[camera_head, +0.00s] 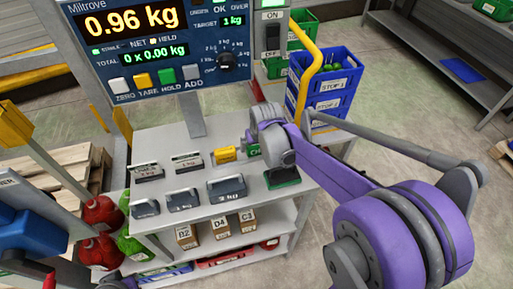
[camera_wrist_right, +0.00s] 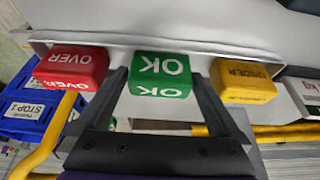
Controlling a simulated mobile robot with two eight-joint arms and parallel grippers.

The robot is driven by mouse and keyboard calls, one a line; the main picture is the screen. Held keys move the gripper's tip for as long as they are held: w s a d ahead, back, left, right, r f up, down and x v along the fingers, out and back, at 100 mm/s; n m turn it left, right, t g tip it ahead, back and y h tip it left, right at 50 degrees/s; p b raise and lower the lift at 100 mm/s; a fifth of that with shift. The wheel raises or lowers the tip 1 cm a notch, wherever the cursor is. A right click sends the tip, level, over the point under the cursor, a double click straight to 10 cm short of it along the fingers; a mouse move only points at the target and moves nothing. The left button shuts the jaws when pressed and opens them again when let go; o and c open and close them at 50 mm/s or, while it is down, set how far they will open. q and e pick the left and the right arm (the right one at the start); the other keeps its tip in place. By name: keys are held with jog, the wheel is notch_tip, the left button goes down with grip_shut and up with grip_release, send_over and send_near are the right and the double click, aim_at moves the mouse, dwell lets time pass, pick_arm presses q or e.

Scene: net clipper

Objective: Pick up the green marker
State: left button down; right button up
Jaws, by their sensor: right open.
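The green marker (camera_wrist_right: 160,68) is a small block lettered OK. In the right wrist view it stands on a light grey surface between a red OVER block (camera_wrist_right: 70,68) and a yellow UNDER block (camera_wrist_right: 243,82). My right gripper (camera_wrist_right: 159,88) is open, with one dark finger on each side of the green marker; I cannot tell whether they touch it. In the head view my right gripper (camera_head: 268,128) is over the back right of the grey bench and mostly hides the green and red blocks.
The grey bench (camera_head: 165,140) holds several grey weights (camera_head: 182,198) and the yellow block (camera_head: 225,154). A scale display (camera_head: 150,45) stands behind it. Blue crates (camera_head: 328,85) and a yellow rail (camera_head: 305,75) are at the back right. Boxes fill the shelf below.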

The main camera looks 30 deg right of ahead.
jog(key=shift+w+f, duration=0.15)
jog(key=shift+f, duration=0.2)
jog(key=c, duration=1.1)
